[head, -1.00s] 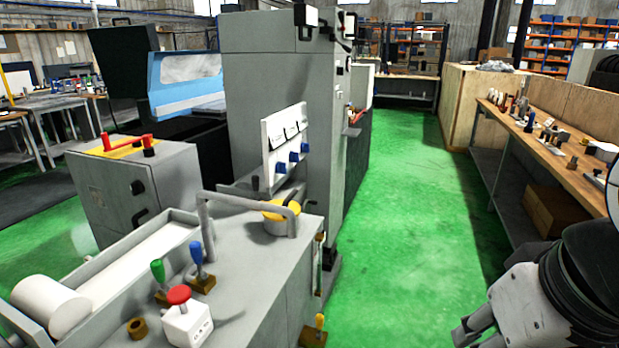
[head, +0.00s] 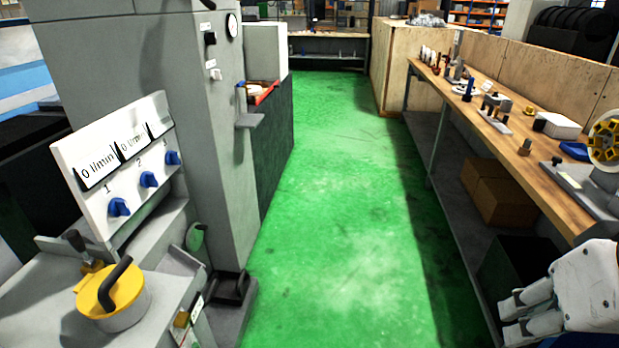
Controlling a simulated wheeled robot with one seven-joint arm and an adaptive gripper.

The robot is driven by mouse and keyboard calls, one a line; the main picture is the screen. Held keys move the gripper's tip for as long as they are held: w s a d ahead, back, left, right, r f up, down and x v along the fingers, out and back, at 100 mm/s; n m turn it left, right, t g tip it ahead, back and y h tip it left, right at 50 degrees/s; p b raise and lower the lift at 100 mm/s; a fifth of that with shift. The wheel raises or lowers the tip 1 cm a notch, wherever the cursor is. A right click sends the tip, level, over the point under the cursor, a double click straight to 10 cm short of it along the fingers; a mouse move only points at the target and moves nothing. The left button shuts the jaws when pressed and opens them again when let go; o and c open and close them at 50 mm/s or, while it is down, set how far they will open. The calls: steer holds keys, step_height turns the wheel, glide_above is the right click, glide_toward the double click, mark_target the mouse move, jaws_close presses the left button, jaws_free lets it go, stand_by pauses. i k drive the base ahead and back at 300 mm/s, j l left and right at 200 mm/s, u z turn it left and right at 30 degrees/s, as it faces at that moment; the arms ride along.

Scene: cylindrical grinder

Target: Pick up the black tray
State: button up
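No black tray can be clearly made out. A dark, open-looking box (head: 512,262) stands under the workbench at the right, partly hidden by my gripper and in shadow; I cannot tell if it is the tray. My gripper (head: 506,321) is at the lower right, in front of the bench's lower part. Its two fingers point left and are apart, with nothing between them.
The green floor (head: 335,200) between is clear.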

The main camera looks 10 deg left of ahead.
mark_target(231, 289)
steer(key=i+u, duration=0.2)
steer(key=i, duration=0.25)
steer(key=i+l+u, duration=0.25)
steer(key=i, duration=0.15)
steer(key=i+l+u, duration=0.2)
steer(key=i, duration=0.25)
steer(key=i+l+u, duration=0.25)
steer(key=i, duration=0.15)
steer(key=i+l+u, duration=0.85)
steer(key=l+u, duration=0.15)
